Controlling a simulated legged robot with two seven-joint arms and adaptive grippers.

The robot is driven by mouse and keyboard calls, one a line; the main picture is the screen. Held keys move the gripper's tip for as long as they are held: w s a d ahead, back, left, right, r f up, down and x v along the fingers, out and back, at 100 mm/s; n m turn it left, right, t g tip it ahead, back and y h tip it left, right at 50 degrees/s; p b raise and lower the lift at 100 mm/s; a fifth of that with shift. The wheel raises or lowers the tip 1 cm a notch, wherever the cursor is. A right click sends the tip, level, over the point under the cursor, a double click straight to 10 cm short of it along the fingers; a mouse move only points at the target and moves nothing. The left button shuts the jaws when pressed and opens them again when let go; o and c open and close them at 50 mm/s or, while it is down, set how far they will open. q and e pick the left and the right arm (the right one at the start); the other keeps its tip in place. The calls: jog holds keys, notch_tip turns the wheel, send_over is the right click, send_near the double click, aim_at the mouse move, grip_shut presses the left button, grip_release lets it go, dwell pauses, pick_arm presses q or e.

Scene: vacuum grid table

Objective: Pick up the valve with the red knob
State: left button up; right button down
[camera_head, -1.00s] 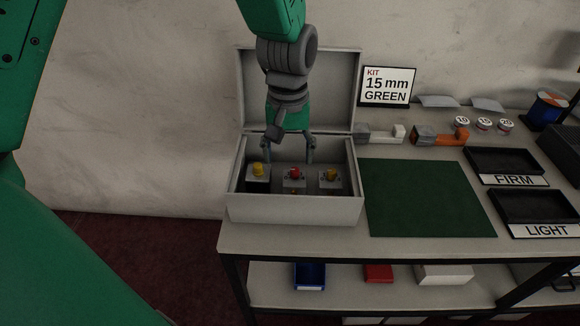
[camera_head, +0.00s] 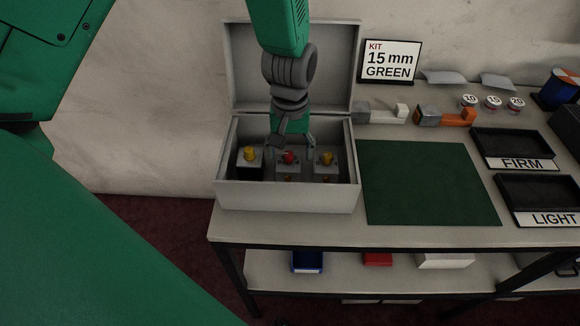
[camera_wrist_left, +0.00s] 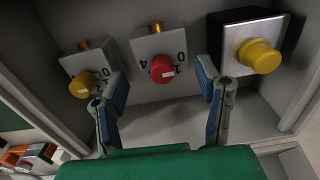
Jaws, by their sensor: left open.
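The valve with the red knob (camera_head: 289,158) stands in the middle of the open grey box (camera_head: 287,197), between two valves with yellow knobs. The left one (camera_head: 250,155) has a dark body; the right one (camera_head: 326,160) has a grey body. My left gripper (camera_head: 292,150) reaches down into the box behind the red-knob valve. In the left wrist view the red knob (camera_wrist_left: 162,69) lies between and beyond the two open fingertips of my left gripper (camera_wrist_left: 160,85). The fingers are empty, and I cannot tell whether they touch the valve. My right gripper is out of view.
The box's raised lid (camera_head: 235,70) stands behind my arm, and the box walls surround the valves closely. A green mat (camera_head: 430,185) lies clear on the table to the right. Black trays marked FIRM (camera_head: 510,143) and LIGHT (camera_head: 535,188) lie beyond it.

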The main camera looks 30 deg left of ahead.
aim_at(288, 167)
pick_arm(q)
jog(key=f, duration=0.4)
jog(key=shift+s+d+f, duration=0.1)
jog(key=shift+s+f, duration=0.2)
jog(key=shift+f, duration=0.2)
jog(key=shift+a, duration=0.35)
jog(key=shift+d, duration=0.15)
jog(key=c, duration=1.1)
jog(key=shift+o, duration=0.2)
jog(key=shift+d+r, duration=0.15)
jog(key=shift+d, duration=0.1)
